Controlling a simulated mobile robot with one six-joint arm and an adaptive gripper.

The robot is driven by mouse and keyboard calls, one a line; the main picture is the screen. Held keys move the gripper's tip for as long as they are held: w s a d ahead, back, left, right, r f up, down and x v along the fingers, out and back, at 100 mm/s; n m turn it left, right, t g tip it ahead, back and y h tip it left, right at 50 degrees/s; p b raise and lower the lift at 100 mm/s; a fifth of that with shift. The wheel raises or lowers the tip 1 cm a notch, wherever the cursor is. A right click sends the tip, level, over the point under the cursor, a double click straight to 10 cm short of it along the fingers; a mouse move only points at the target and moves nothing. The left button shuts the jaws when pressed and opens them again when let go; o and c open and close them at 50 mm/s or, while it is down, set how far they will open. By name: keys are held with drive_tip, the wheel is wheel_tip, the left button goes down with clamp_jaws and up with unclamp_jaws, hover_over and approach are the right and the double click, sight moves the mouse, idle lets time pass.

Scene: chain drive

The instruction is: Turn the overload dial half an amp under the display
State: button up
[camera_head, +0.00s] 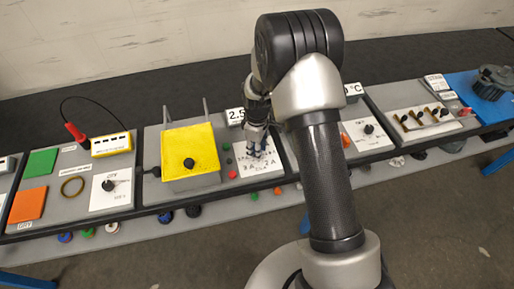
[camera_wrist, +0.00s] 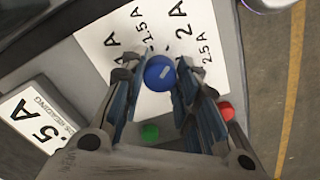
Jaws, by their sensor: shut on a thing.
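In the head view my gripper (camera_head: 257,146) comes down over the plate and hides the dial. The display (camera_head: 235,116) reads 2.5 in the head view; the wrist view shows its ".5 A" part (camera_wrist: 33,118).
A green button (camera_wrist: 150,132) and a red button (camera_wrist: 226,110) sit close to my fingers. A yellow box with a black knob (camera_head: 190,155) stands left of the plate. Other panels with knobs line the bench on both sides.

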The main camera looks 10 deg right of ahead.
drive_tip(key=shift+n, duration=0.6)
drive_tip(key=o, duration=1.1)
drive_tip(key=shift+c, duration=0.2)
wheel_tip(320, 180, up, 12)
idle(0.3)
